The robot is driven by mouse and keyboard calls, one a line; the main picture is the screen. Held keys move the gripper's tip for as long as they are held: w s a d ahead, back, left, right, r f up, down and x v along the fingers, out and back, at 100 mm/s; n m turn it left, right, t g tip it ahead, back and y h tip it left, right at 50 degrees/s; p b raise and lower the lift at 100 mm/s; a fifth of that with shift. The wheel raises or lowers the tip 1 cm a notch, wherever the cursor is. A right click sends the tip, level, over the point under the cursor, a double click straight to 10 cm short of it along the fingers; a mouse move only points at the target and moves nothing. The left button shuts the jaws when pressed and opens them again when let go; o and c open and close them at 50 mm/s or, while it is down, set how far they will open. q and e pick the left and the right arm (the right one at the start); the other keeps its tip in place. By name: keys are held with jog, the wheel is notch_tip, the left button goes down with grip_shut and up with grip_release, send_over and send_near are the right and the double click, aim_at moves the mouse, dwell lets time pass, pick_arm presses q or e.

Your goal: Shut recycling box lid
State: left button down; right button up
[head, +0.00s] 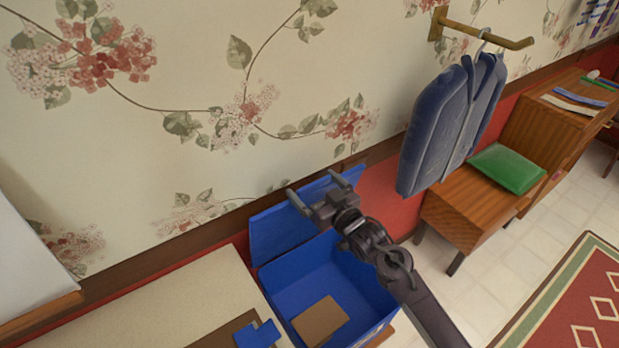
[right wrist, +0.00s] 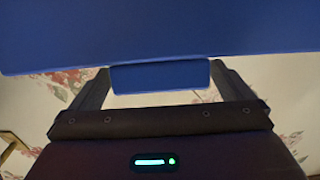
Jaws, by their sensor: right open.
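The blue recycling box (head: 374,290) stands open in the head view, with a flat brown piece (head: 320,320) inside. Its blue lid (head: 277,232) is raised at the back, leaning toward the wall. My right gripper (head: 318,190) is open and empty at the lid's upper part, with its fingers spread near the lid's top edge. In the right wrist view the blue lid (right wrist: 160,35) fills the top, and a smaller blue strip (right wrist: 160,76) shows between the open fingers. I cannot tell whether the fingers touch the lid. My left gripper is not in view.
A beige-topped surface (head: 180,305) lies left of the box. A wooden bench (head: 470,212) with a green cushion (head: 507,168) stands to the right, below a hanging blue jacket (head: 450,125). The floral wall is close behind the lid.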

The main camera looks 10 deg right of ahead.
jog(key=shift+x, duration=1.3)
jog(key=c, duration=1.1)
jog(key=shift+f, duration=0.15)
